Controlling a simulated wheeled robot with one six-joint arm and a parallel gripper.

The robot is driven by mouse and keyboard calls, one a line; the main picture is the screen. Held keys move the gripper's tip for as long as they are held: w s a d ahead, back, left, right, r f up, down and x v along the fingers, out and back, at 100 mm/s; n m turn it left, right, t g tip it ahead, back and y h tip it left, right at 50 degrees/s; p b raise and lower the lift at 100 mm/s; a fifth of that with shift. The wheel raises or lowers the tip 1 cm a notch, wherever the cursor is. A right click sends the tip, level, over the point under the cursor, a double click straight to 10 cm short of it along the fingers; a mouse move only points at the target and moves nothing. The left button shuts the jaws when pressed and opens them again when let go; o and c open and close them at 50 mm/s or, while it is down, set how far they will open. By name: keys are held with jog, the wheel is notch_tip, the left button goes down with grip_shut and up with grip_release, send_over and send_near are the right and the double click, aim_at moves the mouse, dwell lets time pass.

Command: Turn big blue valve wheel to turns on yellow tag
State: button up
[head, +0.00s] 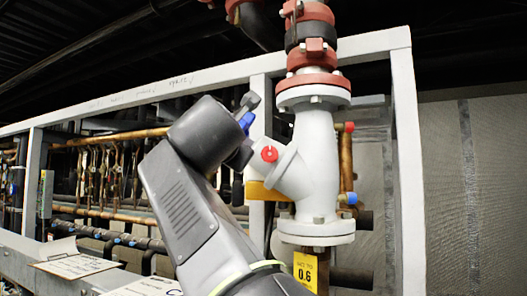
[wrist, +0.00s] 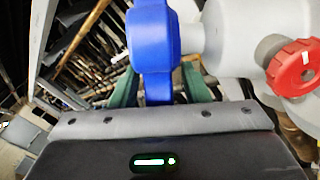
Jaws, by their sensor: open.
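The big blue valve wheel (wrist: 152,38) is seen nearly edge-on in the wrist view, beside the grey valve body. Only a small blue part of it (head: 246,122) shows in the head view, mostly hidden by my arm. My gripper (wrist: 160,84) is open, with one green finger on each side of the wheel's lower part. I cannot tell whether either finger touches it. The yellow tag (head: 305,272) hangs below the valve and reads 0.6; its smaller top line is hard to read.
A small red wheel (wrist: 295,68) stands close to the right of the blue one, also in the head view (head: 269,153). The grey valve body (head: 316,150) and white frame (head: 405,150) are near my arm. Copper pipes (head: 120,137) run behind at left.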

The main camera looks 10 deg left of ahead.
jog(key=shift+c, duration=0.2)
grip_shut()
jog(key=shift+s+r+p, duration=0.1)
jog(key=shift+r+p, duration=0.1)
jog(key=shift+p, duration=0.6)
